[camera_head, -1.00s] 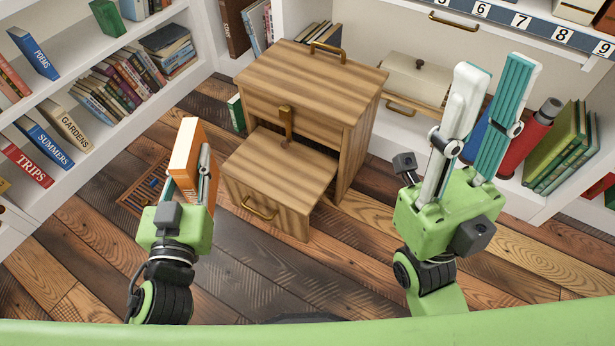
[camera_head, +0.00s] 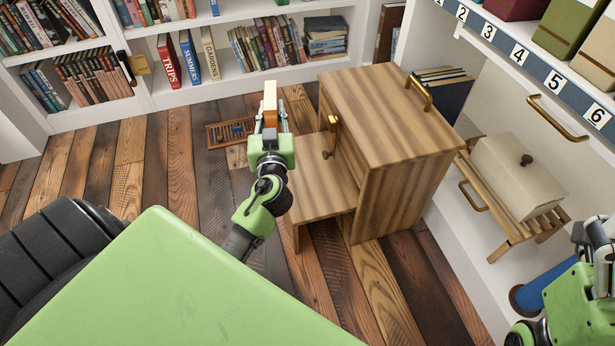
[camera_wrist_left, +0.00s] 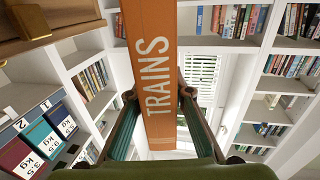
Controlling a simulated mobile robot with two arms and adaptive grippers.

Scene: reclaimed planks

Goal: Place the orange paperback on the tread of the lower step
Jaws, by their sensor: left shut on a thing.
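The orange paperback (camera_head: 270,94) stands upright in my left gripper (camera_head: 270,118), seen edge-on in the head view. The wooden step unit (camera_head: 420,160) stands right of this gripper. Its lower step has a bare striped tread (camera_head: 322,188). The left gripper and book appear just left of the tread, held above the floor. My right gripper (camera_head: 590,235) is cut off at the right edge; its fingertips are hidden.
A wooden abacus-like frame (camera_head: 231,132) lies on the floor behind my left gripper. Bookshelves (camera_head: 200,98) line the back. A cream box (camera_head: 518,175) sits on a slatted rack at right.

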